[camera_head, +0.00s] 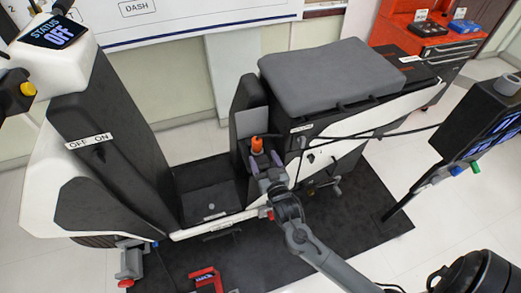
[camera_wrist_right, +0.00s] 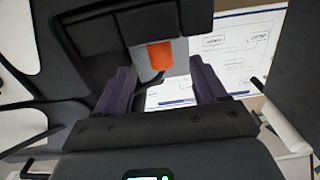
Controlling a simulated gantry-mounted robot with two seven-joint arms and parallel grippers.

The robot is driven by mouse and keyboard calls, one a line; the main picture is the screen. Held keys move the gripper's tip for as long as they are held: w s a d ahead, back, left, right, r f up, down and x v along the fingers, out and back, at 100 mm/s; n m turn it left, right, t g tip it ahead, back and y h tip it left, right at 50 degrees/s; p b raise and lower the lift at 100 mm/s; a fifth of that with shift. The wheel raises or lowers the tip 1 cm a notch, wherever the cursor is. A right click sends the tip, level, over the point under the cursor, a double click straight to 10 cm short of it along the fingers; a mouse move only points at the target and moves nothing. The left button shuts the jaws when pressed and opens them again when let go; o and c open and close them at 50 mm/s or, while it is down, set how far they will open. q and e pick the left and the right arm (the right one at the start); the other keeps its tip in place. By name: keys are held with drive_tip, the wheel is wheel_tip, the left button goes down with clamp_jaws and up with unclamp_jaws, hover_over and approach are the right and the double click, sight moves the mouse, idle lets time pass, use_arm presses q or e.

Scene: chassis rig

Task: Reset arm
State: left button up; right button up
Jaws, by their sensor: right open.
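My right arm comes in from the lower right in the camera_head view. Its gripper (camera_head: 264,159), with purple-grey fingers, is at the middle of the chassis rig. An orange knob or handle (camera_head: 257,144) stands just beyond the fingertips, beside the black upright with a grey pad. In the right wrist view the orange piece (camera_wrist_right: 160,55) shows between the two spread fingers of the gripper (camera_wrist_right: 160,68), with visible gaps on both sides. The gripper is open and holds nothing. My left gripper is not in view.
The chassis rig has a grey padded seat (camera_head: 330,77) and a white-and-black front column (camera_head: 70,165) with an OFF/ON label. A black screen post (camera_head: 490,120) stands at the right. A red tool cabinet (camera_head: 430,50) is behind. A red piece (camera_head: 207,277) lies on the dark mat.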

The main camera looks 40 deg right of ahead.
drive_tip(key=shift+s+a, duration=0.2)
drive_tip(key=shift+s, duration=0.35)
drive_tip(key=s+a+n+g+y+p, duration=0.2)
drive_tip(key=s+a+g, duration=0.2)
drive_tip(key=s, duration=0.4)
drive_tip(key=s+a+r+n+g+y+p, duration=0.1)
drive_tip(key=s+a+n+g+y+p, duration=0.15)
drive_tip(key=s+a+g, duration=0.4)
drive_tip(key=s+a+n+g+y+p, duration=0.2)
drive_tip(key=s+g+y, duration=0.1)
drive_tip(key=s, duration=0.7)
wheel_tip(320, 180, up, 37)
drive_tip(key=p, duration=3.6)
drive_tip(key=shift+p, duration=0.35)
